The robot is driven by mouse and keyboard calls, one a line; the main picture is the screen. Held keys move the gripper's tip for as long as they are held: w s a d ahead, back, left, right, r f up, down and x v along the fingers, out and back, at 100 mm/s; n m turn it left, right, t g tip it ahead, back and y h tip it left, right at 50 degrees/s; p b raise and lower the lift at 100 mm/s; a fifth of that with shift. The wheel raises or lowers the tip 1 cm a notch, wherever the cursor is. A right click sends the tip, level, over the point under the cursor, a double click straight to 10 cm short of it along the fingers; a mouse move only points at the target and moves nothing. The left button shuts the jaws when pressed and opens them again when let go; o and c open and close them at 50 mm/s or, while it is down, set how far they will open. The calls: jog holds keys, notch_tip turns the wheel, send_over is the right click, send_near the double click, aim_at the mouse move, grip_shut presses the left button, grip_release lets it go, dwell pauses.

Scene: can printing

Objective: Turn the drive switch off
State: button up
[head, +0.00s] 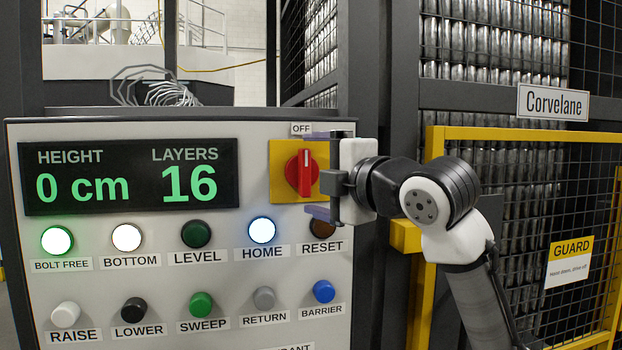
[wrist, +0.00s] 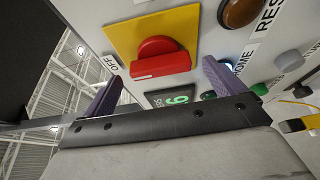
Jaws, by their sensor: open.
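The drive switch (head: 301,174) is a red rotary knob on a yellow plate (head: 279,188), on the control panel's right side. Its raised handle stands upright, with the white mark at its top end towards the OFF label (head: 301,129). My gripper (head: 318,175) is open at the knob's right, one finger level above it and one below. In the wrist view, the red knob (wrist: 160,58) sits beyond and between the spread purple fingers (wrist: 160,84), with visible gaps on both sides. The OFF label (wrist: 111,63) is at the left there.
The display (head: 130,176) reads height 0 cm and layers 16. BOLT FREE (head: 57,240), BOTTOM (head: 127,237) and HOME (head: 262,230) lamps are lit. The RESET lamp (head: 322,233) is close below the lower finger. A yellow guard frame (head: 520,134) stands at right.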

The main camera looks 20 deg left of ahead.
jog(key=b+v, duration=0.3)
jog(key=v, duration=0.9)
jog(key=shift+b, duration=0.4)
